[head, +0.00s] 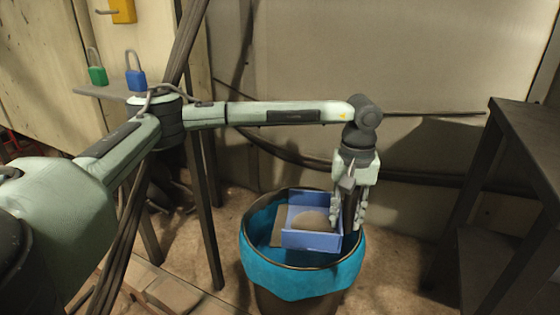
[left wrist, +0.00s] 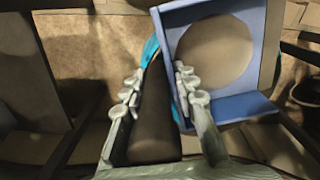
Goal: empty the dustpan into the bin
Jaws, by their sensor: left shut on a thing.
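The blue dustpan (head: 314,241) is over the mouth of the bin (head: 297,300), a dark bin with a bright blue liner. The pan looks roughly level. A round tan mass (head: 311,219), apparently dust, is in the pan; it shows large in the left wrist view (left wrist: 214,52). My left gripper (head: 348,222) points down at the pan's right side and is shut on the dustpan. In the left wrist view, a dark shape lies between the fingers (left wrist: 160,98), and the pan (left wrist: 245,106) is right of them. The bin's bottom is hidden. My right gripper is out of view.
A dark shelf unit (head: 520,150) stands right of the bin. Green (head: 97,76) and blue (head: 136,80) padlocks are on a small ledge at upper left. A pale wall (head: 400,55) rises behind. Dark posts and cables stand left of the bin.

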